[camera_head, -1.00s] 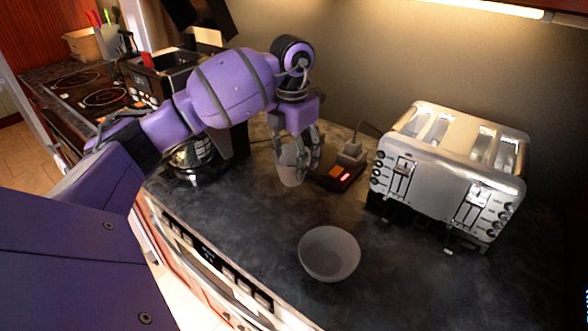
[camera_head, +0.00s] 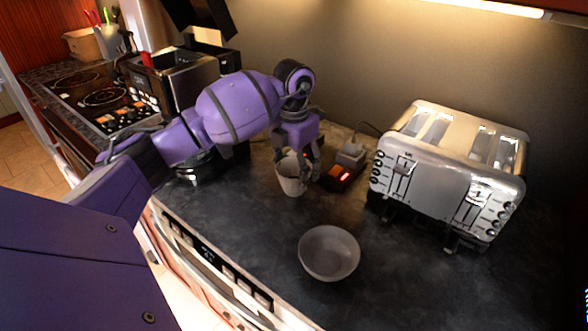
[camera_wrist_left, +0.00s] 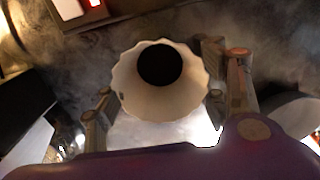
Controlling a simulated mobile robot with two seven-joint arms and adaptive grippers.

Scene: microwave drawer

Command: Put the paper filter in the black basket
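The pale, cone-shaped paper filter (camera_head: 291,184) is between the fingers of my left gripper (camera_head: 297,165) in the head view, over the middle of the counter. In the left wrist view the filter (camera_wrist_left: 131,92) shows its wavy rim and dark round bottom. The fingers (camera_wrist_left: 165,95) stand on both sides of the filter, close against its rim. I cannot tell whether its base touches the counter. I cannot make out the black basket; a black machine (camera_head: 198,168) behind my left arm is mostly hidden. My right gripper is not in view.
A grey bowl (camera_head: 329,265) stands on the dark counter (camera_head: 420,290) near the front edge. A silver toaster (camera_head: 440,180) stands to the right. The stove (camera_head: 105,98) is far left.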

